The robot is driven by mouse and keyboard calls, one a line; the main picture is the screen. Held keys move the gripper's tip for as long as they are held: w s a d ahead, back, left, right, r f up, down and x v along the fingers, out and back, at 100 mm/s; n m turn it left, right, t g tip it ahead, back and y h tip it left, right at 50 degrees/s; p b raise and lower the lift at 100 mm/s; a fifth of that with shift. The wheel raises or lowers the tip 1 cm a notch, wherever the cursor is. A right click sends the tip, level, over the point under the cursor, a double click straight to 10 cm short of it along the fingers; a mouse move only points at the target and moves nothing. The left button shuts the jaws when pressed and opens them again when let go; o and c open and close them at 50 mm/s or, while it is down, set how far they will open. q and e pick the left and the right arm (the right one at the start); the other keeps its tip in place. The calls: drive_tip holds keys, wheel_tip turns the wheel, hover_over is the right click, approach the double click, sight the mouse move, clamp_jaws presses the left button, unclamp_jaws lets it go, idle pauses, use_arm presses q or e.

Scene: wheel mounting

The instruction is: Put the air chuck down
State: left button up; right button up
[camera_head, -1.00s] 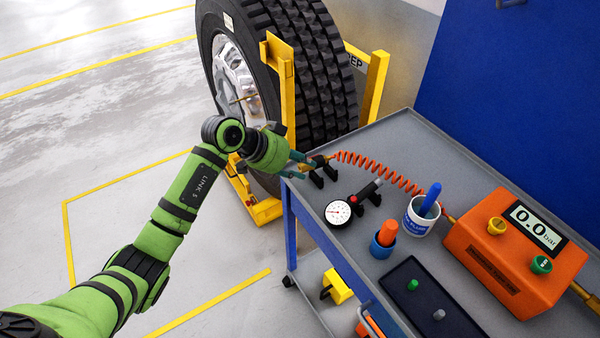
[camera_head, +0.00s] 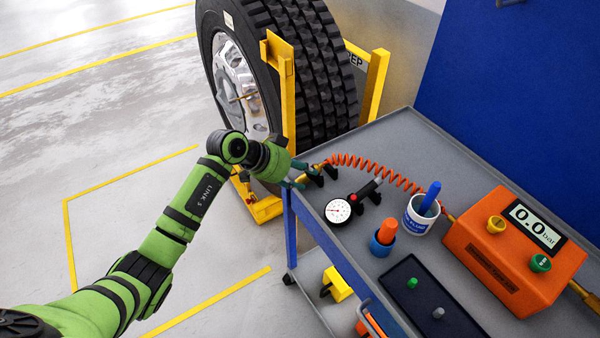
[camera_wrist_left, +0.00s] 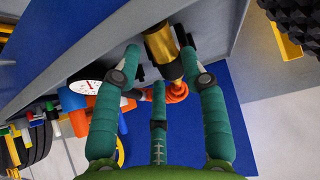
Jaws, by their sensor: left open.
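The air chuck (camera_head: 317,169) is a brass fitting at the end of the orange coiled hose (camera_head: 375,163). It lies at the black holder (camera_head: 331,169) near the cart's left corner. In the left wrist view the brass chuck (camera_wrist_left: 160,46) shows between and beyond the fingertips, with the orange hose (camera_wrist_left: 176,92) behind it. My left gripper (camera_head: 301,176) is open, its teal fingers just left of the chuck. In the left wrist view its fingers (camera_wrist_left: 160,66) stand apart on either side; contact with the chuck cannot be told. My right gripper is not in view.
The grey cart top (camera_head: 405,140) holds a pressure gauge (camera_head: 339,211), a blue cup with an orange item (camera_head: 382,243), a white cup (camera_head: 420,216), a dark tray (camera_head: 425,300) and an orange inflator box (camera_head: 510,250). A large tyre (camera_head: 318,75) stands in a yellow frame (camera_head: 287,90) behind.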

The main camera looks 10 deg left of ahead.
use_arm(q)
drive_tip(key=v, duration=1.2)
drive_tip(key=shift+s, duration=0.1)
